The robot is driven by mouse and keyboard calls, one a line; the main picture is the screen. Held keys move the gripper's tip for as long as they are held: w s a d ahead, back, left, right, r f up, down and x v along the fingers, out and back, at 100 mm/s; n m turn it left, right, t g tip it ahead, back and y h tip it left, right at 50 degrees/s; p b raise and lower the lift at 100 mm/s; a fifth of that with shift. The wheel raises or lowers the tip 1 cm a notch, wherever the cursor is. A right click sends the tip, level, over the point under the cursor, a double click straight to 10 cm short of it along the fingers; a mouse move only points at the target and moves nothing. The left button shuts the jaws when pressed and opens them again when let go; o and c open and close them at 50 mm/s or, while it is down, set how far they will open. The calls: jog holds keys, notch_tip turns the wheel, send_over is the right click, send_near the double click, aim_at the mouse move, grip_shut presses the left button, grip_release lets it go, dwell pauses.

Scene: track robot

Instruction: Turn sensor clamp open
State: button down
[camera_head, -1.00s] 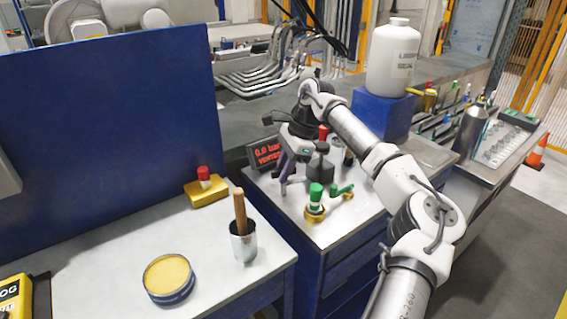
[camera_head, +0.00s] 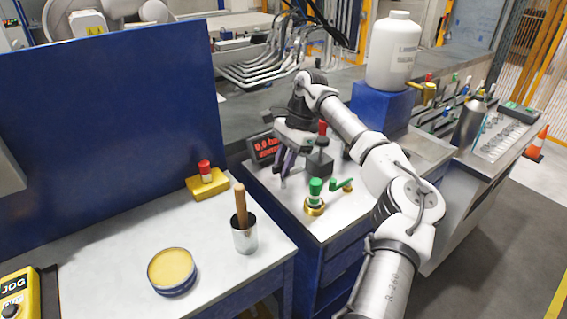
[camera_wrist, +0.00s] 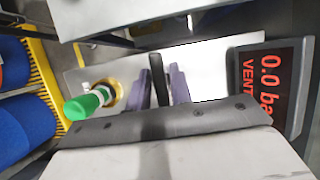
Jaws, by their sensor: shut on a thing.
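My gripper (camera_head: 286,160) is over the metal-topped cabinet, just left of a black block with a knob on top (camera_head: 320,163). In the wrist view my gripper's purple fingers (camera_wrist: 160,88) are shut on a thin dark upright bar (camera_wrist: 156,68). The bar looks like the sensor clamp's lever, but the clamp's body is mostly hidden by my gripper. In the head view the held part is too small to make out.
A green-topped brass fitting (camera_head: 315,197) stands close by and shows left of my fingers in the wrist view (camera_wrist: 90,102). A green-handled valve (camera_head: 342,184) is near it. A red-lettered display (camera_head: 265,148) stands behind my gripper. The cabinet's front is fairly clear.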

aim_at(297, 170)
jog(key=c, duration=1.3)
grip_release()
jog(key=shift+o, duration=0.2)
jog(key=p+v, duration=0.1)
jog(key=v, duration=1.3)
jog(key=shift+s+f, duration=0.1)
